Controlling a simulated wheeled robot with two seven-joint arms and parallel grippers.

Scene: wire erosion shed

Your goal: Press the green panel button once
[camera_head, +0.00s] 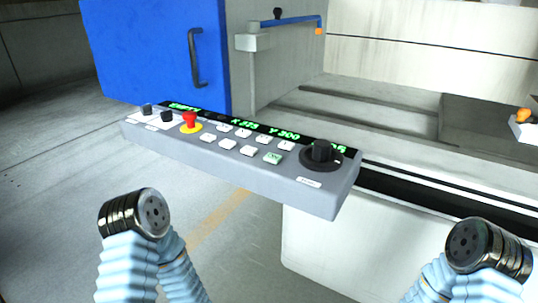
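The control panel (240,178) is a long grey box with a sloping top, in the middle of the head view. A small pale green button (273,158) sits at the right end of the front row of its keys, left of the large black dial (321,153). The other keys are white. Nothing touches or covers the green button. Both my arms show only as bent, light blue sleeved parts with black round joints, low at the left and right. No gripper fingers are visible.
A red emergency knob (190,120) on a yellow base and two small black knobs stand on the panel's left part. A green-lit display strip (262,128) runs behind the keys. A blue door (155,45) stands behind. The space above the keys is clear.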

